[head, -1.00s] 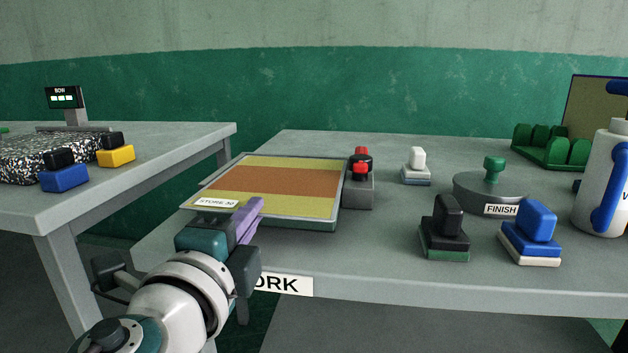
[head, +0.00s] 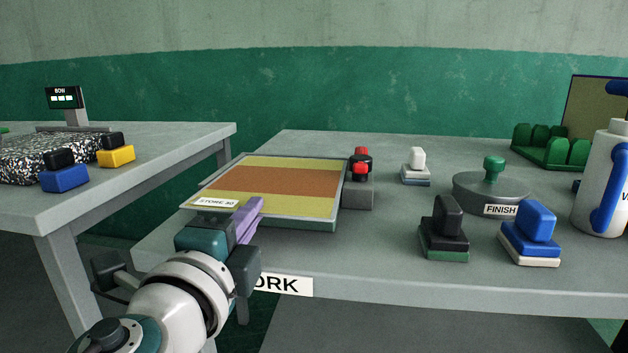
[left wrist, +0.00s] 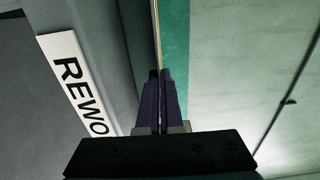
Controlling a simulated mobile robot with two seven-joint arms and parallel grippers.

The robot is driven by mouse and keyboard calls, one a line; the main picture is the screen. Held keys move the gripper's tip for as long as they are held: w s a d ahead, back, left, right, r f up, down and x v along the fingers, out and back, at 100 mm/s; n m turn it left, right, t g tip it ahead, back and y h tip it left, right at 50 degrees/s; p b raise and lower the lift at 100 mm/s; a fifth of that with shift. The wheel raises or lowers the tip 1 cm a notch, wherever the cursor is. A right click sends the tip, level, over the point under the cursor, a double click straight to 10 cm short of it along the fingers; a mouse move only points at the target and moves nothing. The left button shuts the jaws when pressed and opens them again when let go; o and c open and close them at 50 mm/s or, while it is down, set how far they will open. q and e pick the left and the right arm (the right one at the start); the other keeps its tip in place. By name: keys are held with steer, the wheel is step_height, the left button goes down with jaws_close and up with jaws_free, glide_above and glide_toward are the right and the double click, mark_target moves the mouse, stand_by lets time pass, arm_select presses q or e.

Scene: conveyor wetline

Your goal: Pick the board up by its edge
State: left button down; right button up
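The board (head: 285,185) is a flat panel with yellow and rust-brown bands and a small white label at its near left corner. It lies flat towards the left of the table, with a grey rim and green side along its near edge. My left gripper (head: 249,218) is at the board's near edge, close to the label. In the left wrist view its purple fingers (left wrist: 160,75) are nearly together, with the thin board edge (left wrist: 156,30) running in between them. The exact contact is partly hidden by the fingers. My right gripper is not in view.
A grey block with a red-and-black top (head: 360,180) stands close to the board's right side. Black (head: 446,225) and blue (head: 531,232) handled blocks, a round FINISH base (head: 470,196) and a white bottle (head: 603,190) stand farther right. Another table (head: 170,150) is at left.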

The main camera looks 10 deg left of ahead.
arm_select(q)
steer(key=shift+r+p, duration=0.55)
steer(key=shift+r, duration=0.2)
